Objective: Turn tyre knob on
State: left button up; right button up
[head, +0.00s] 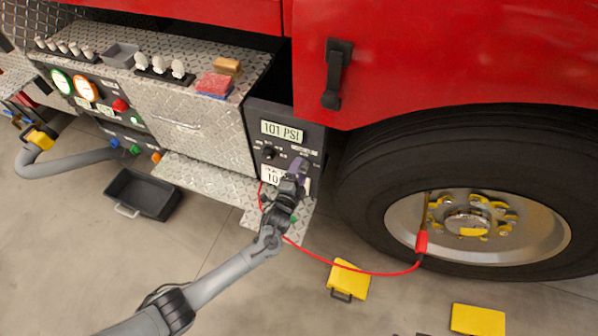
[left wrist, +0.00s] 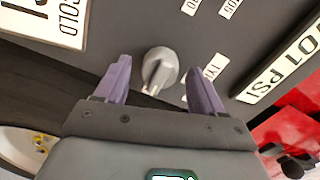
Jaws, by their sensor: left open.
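The dark control panel (head: 285,114) carries a display reading 101 PSI (head: 282,131). A dark knob (head: 268,153) sits below the display at the left. My left gripper (head: 298,168) is at the panel's lower right, fingers toward its face. In the left wrist view, a grey knob (left wrist: 158,66) with a raised ridge shows between the two open purple fingers, with a gap on each side. A label beginning "TY" (left wrist: 213,68) is beside it. In the head view my gripper hides this knob. My right gripper is not in view.
A red hose (head: 350,268) runs from near the panel to the large wheel (head: 390,180). Yellow chocks (head: 349,278) lie on the floor. A diamond-plate step (head: 205,178) lies beneath the cabinet, with a black tray (head: 145,190) to its left.

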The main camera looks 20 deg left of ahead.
pick_arm(q)
jog(key=s+p, duration=0.3)
jog(key=s, duration=0.8)
jog(key=shift+r+p, duration=0.35)
jog(key=shift+w+d, duration=0.1)
